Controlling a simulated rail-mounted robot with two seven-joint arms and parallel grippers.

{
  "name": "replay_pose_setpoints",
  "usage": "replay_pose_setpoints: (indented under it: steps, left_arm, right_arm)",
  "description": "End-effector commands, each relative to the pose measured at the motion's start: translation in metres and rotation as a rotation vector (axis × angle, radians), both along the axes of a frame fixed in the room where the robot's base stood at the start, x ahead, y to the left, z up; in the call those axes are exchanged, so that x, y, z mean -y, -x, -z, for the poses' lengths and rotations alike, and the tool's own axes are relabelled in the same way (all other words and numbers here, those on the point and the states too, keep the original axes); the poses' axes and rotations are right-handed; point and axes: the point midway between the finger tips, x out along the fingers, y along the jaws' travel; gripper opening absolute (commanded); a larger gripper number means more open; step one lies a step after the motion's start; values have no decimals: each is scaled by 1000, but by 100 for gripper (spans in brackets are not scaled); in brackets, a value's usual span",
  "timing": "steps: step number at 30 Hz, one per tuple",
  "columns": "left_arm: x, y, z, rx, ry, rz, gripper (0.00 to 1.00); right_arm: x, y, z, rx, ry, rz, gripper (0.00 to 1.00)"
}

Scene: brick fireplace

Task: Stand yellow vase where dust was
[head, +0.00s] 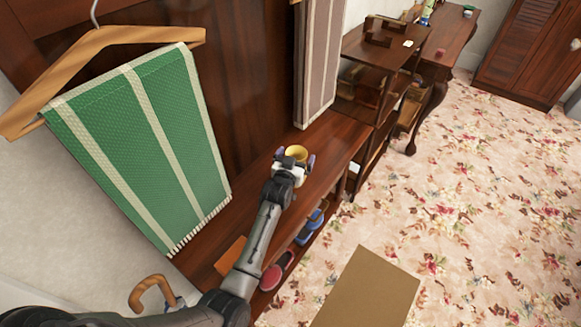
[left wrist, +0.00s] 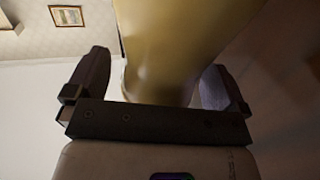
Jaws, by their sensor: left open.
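The yellow vase (head: 297,151) is at the far part of the dark wooden bench top (head: 325,160); only its upper part shows past my gripper. My left gripper (head: 294,161) is at the vase, with a finger on each side. In the left wrist view the vase (left wrist: 185,45) fills the space between the fingers of the left gripper (left wrist: 157,88). The jaws are open, and a gap shows beside the left finger. I cannot tell whether the right finger touches the vase. I see no dust. My right gripper is out of view.
A green striped towel (head: 145,140) hangs on a wooden hanger (head: 95,50) at the left. A second striped cloth (head: 318,60) hangs just beyond the vase. Shoes (head: 277,270) sit under the bench. Shelves (head: 385,60) stand behind it. A brown board (head: 368,290) lies over the floral carpet.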

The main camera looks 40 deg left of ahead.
Motion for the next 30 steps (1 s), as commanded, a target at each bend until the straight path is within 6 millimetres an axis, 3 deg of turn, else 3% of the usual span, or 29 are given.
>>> replay_pose_setpoints:
  steps: [15,21,30]
  left_arm:
    - [32,84,-5,-2,2,1,100]
    - [39,103,-5,-3,1,0,100]
    - [43,113,-2,-22,2,8,100]
  right_arm:
    - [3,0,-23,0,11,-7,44]
    - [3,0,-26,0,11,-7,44]
    - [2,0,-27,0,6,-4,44]
